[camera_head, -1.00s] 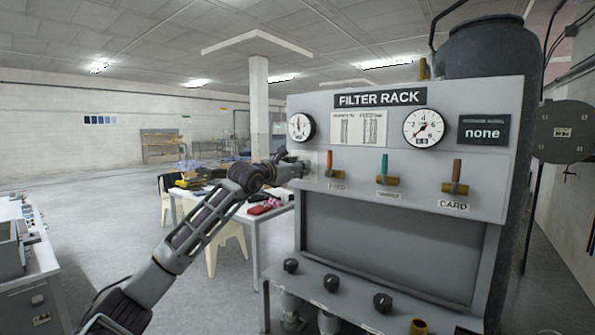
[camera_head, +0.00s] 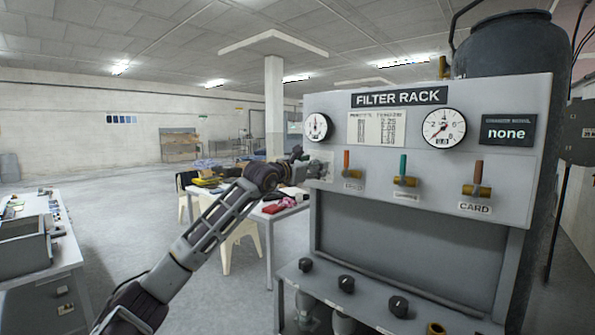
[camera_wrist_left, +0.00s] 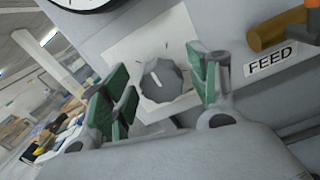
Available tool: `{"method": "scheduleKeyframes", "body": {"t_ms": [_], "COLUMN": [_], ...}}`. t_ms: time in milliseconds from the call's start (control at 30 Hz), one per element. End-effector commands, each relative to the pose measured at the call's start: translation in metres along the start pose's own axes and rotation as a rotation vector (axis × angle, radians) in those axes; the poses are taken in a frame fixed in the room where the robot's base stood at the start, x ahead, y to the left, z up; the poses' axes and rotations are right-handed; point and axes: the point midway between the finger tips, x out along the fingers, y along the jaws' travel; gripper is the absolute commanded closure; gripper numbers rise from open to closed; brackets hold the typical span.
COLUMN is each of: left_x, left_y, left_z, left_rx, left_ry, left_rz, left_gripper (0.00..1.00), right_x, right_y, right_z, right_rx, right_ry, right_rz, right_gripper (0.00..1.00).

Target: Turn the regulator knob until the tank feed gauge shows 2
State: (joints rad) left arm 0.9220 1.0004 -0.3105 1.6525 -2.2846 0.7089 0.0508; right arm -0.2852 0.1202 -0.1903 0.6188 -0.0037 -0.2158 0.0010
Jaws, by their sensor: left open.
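The grey faceted regulator knob (camera_wrist_left: 162,80), with a white pointer line, sits on a pale plate on the rack's front, left of the FEED label. My left gripper (camera_wrist_left: 160,88) is open, with green-padded fingers on the left and right sides of the knob. Whether the pads touch it I cannot tell. In the head view my left gripper (camera_head: 312,169) is at the rack's left edge and hides the knob. A round gauge (camera_head: 318,127) is above it; its needle points roughly upward, but its numbers and label are too small to read. My right gripper is not in view.
The FILTER RACK panel (camera_head: 336,215) carries a second gauge (camera_head: 444,127), several levers such as the FEED lever (camera_head: 346,163), and black knobs (camera_head: 346,283) on its lower ledge. A cluttered table (camera_head: 262,216) stands behind my left arm. Open floor is at left.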

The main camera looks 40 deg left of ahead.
Motion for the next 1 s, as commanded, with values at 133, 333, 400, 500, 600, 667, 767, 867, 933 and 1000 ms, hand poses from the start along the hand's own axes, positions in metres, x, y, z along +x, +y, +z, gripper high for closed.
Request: {"method": "scheduleKeyframes", "body": {"t_ms": [133, 333, 400, 500, 600, 667, 767, 867, 933, 1000], "left_x": [-0.007, -0.022, -0.028, -0.034, -0.041, -0.045, -0.051, -0.057, -0.06, -0.064], "left_y": [0.001, 0.0, 0.0, 0.0, 0.001, 0.001, 0.0, -0.001, 0.0, 0.001], "left_z": [-0.002, -0.001, -0.001, -0.002, -0.002, -0.002, -0.002, -0.001, -0.002, -0.002], "left_rx": [0.0, 0.002, 0.002, 0.0, 0.001, 0.0, 0.001, 0.002, 0.0, -0.001], "left_ry": [0.002, 0.002, 0.002, 0.002, 0.002, 0.002, 0.003, 0.002, 0.003, 0.002], "left_rz": [0.0, 0.0, 0.0, 0.001, 0.002, 0.001, 0.001, -0.001, 0.0, 0.001], "left_gripper": [0.4, 0.4, 0.4, 0.4, 0.4, 0.4, 0.4, 0.4, 0.4, 0.4], "right_x": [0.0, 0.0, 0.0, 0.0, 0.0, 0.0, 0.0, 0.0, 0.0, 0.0], "right_y": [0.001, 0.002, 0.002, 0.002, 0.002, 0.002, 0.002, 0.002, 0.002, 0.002], "right_z": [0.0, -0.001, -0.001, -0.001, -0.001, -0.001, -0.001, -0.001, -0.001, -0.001], "right_rx": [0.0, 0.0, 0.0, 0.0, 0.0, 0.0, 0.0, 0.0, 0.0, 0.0], "right_ry": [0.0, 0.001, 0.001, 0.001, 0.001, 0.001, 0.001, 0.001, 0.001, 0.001], "right_rz": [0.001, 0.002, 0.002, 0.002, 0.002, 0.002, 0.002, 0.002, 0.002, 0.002], "right_gripper": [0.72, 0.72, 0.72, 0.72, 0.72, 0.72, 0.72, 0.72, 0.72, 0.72]}}
